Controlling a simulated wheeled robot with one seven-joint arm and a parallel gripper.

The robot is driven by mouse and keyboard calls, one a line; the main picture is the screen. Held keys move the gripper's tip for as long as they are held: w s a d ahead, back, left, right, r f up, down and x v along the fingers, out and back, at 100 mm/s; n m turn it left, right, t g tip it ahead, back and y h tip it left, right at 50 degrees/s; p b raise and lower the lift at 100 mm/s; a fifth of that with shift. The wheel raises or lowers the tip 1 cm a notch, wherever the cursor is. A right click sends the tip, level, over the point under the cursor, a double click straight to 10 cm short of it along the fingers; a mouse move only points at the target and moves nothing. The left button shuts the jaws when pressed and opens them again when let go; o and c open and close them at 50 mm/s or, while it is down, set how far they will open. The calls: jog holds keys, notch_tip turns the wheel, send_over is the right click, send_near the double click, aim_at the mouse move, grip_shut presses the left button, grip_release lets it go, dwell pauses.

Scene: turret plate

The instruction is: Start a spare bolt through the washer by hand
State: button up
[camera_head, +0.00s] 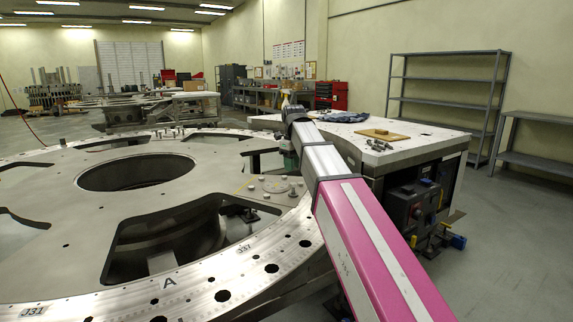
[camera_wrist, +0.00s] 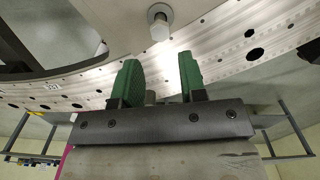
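In the wrist view, my gripper (camera_wrist: 160,66) has two green fingers standing apart, with a clear gap between them. A small grey cylinder (camera_wrist: 150,97) shows low in that gap, by the left finger; I cannot tell what it is. A pale bolt with a round washer (camera_wrist: 159,28) is on the metal plate, beyond the fingertips and apart from them. In the head view, the turret plate (camera_head: 50,190) spreads across the left, and a small upright bolt (camera_head: 292,190) stands near its right rim. My gripper (camera_head: 289,160) is mostly hidden behind my arm there.
A worktable (camera_head: 430,143) stands to the right of the plate, with a wooden board (camera_head: 382,135), several small metal parts (camera_head: 378,146) and a blue cloth (camera_head: 342,117) on it. The plate has large openings. Grey shelving (camera_head: 445,80) stands by the right wall.

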notch_tip(320, 180, down, 7)
jog(key=shift+r, duration=0.1)
jog(key=n, duration=0.9)
jog(key=shift+n, duration=0.3)
jog(key=n, duration=0.8)
jog(key=shift+n, duration=0.3)
jog(key=n, duration=0.8)
jog(key=shift+n, duration=0.3)
jog(key=n, duration=0.9)
